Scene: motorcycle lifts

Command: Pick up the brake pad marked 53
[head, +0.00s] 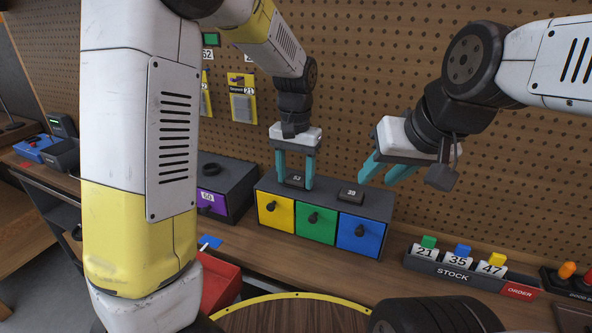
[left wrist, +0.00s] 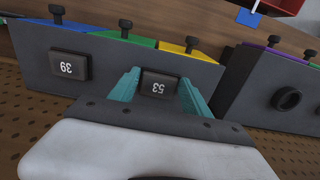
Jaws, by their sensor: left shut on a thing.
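The brake pad marked 53 (head: 296,178) is a small dark block on top of the grey drawer unit (head: 382,208), over the yellow drawer. My left gripper (head: 295,182) points down with its teal fingers on either side of this pad, shut on it. In the left wrist view the pad marked 53 (left wrist: 159,85) sits between the fingers. A second dark pad, marked 39 (head: 351,194), lies to its right on the same top. My right gripper (head: 384,178) hangs in the air at the right, fingers apart with nothing between them.
The unit has yellow, green and blue drawers with dark knobs. A unit with a purple drawer (head: 211,201) stands to the left. A STOCK rack (head: 452,273) with numbered cards stands at the right. A pegboard (head: 470,180) rises behind. A red bin (head: 221,285) is in front.

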